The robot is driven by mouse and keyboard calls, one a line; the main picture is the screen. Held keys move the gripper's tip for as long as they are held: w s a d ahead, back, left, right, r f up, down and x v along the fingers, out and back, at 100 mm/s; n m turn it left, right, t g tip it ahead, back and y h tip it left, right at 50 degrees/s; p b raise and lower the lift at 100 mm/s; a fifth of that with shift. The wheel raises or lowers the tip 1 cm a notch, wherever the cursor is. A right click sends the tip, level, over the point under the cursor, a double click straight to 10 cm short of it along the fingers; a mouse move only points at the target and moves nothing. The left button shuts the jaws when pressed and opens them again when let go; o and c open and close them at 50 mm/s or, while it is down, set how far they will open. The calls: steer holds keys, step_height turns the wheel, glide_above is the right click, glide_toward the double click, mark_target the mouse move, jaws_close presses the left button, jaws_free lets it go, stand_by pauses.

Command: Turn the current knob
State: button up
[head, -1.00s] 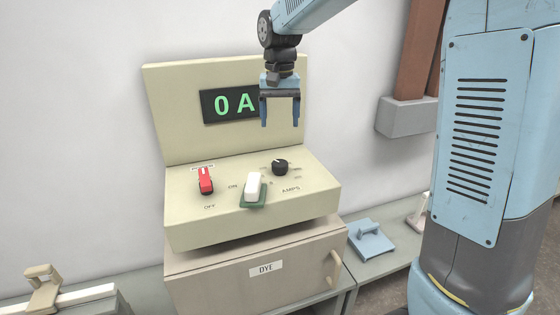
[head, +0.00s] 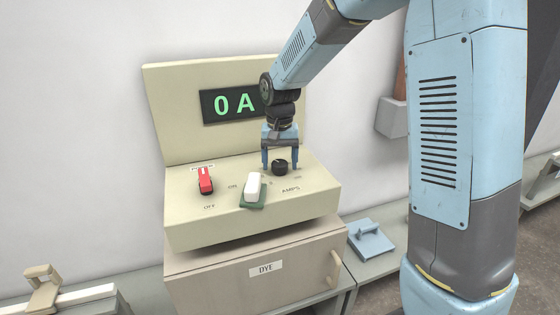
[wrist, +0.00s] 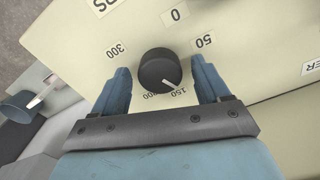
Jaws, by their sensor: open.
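The black current knob (head: 280,167) sits on the sloped top of the cream control box, above the AMPS label (head: 291,190). In the wrist view the knob (wrist: 160,70) has a white pointer line toward the lower right, near the 150 mark. My gripper (head: 280,164) is open at the knob, with its blue fingers (wrist: 163,80) on either side of it. Gaps show between the knob and both fingers in the wrist view. The display (head: 233,104) reads 0 A.
A white block on a green base (head: 252,187) stands just left of the knob. A cabinet marked DYE (head: 265,267) is below. A blue handled plate (head: 370,240) lies at right.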

mark_target(280, 162)
steer(key=c, duration=1)
steer(key=shift+n, duration=1.9)
steer(key=o, duration=1)
step_height(280, 162, up, 14)
steer(key=shift+f, duration=0.15)
